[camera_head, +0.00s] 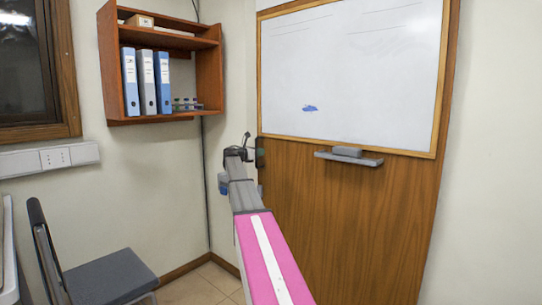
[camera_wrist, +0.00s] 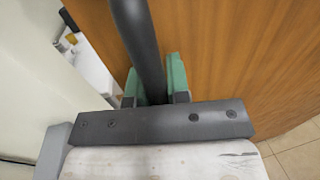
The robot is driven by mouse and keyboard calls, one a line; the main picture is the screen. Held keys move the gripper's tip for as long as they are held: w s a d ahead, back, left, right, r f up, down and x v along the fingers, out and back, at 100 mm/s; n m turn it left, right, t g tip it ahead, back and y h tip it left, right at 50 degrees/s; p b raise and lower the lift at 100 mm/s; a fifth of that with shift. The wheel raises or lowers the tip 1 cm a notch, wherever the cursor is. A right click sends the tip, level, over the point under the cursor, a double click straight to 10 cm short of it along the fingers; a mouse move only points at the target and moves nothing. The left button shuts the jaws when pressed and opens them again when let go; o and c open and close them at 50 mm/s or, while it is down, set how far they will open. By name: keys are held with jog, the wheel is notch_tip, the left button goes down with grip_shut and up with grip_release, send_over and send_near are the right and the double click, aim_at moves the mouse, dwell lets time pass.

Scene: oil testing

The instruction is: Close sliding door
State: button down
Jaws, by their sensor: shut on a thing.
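The sliding door (camera_head: 365,225) is a brown wood panel with a whiteboard (camera_head: 350,70) on its upper part. Its wood face also fills the right of the wrist view (camera_wrist: 240,60). A dark round bar handle (camera_wrist: 138,35) stands out along the door's left part in the wrist view. My gripper (camera_wrist: 156,82) has its green fingers on both sides of this handle and is shut on it. In the head view my gripper (camera_head: 258,152) is at the door's left edge, and my arm hides much of the handle there.
A wall shelf (camera_head: 117,75) with binders hangs left of the door. A dark chair (camera_head: 105,277) stands at lower left. A grey tray (camera_head: 348,158) sticks out below the whiteboard. Pale wall (camera_head: 490,200) lies right of the door. Tiled floor (camera_head: 205,285) shows between chair and arm.

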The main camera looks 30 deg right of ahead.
jog(key=w+a, duration=0.3)
jog(key=w, duration=0.6)
jog(key=w+a, duration=0.4)
jog(key=w, duration=0.5)
jog(key=shift+w+a, duration=0.15)
jog(key=shift+a, duration=0.15)
jog(key=shift+w, duration=0.1)
jog(key=c, duration=1.1)
grip_release()
jog(key=shift+a, duration=0.1)
jog(key=s+a, duration=0.2)
jog(key=a, duration=0.8)
jog(key=shift+a, duration=0.25)
jog(key=shift+s, duration=0.1)
